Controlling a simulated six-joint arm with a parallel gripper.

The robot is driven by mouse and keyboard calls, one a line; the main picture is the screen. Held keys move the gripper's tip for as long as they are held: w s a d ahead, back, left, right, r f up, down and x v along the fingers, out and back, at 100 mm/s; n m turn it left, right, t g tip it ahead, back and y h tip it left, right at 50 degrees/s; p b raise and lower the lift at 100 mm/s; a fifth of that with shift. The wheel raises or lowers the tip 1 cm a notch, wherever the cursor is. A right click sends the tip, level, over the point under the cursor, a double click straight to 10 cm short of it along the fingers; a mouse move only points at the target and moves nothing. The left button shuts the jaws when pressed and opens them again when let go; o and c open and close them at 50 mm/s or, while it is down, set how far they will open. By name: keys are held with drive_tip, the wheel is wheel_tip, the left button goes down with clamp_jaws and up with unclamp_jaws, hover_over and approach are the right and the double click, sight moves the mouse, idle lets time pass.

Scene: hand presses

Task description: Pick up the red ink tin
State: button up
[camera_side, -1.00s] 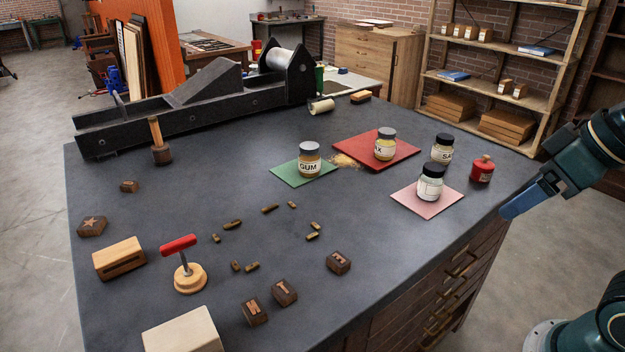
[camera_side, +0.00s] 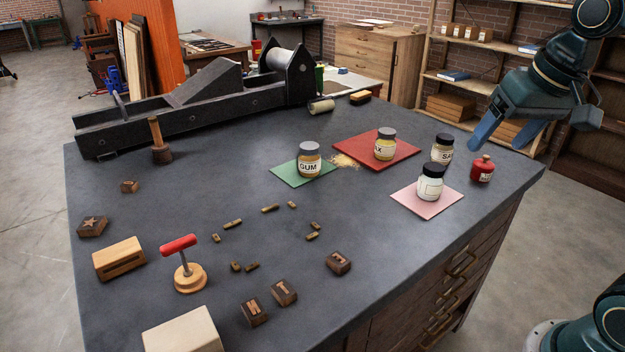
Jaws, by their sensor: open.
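The red ink tin (camera_side: 482,170) stands upright near the right edge of the dark worktop. It is small and red with a narrow cap on top. My gripper (camera_side: 502,143) is open and empty, above and slightly to the right of the tin, with its blue fingers spread and pointing down. The fingers look apart from the tin, and nothing hides the tin.
Close left of the tin stand a dark-lidded jar (camera_side: 442,149) and a white jar (camera_side: 430,183) on a pink mat (camera_side: 408,198). A yellow jar (camera_side: 385,145) is on a red mat (camera_side: 349,148). A gum jar (camera_side: 309,160) stands on a green mat (camera_side: 283,172).

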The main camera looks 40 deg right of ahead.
drive_tip(key=w+d+m+g, duration=0.2)
drive_tip(key=w+d+m, duration=0.3)
drive_tip(key=w+d, duration=0.3)
drive_tip(key=m+g, duration=0.2)
drive_tip(key=m, duration=0.8)
hover_over(485, 160)
wheel_tip(485, 160, down, 11)
drive_tip(key=shift+d+r+y, duration=0.15)
drive_tip(key=shift+d+y, duration=0.25)
drive_tip(key=shift+w+f, duration=0.1)
drive_tip(key=shift+f, duration=4.2)
drive_tip(key=shift+f, duration=2.55)
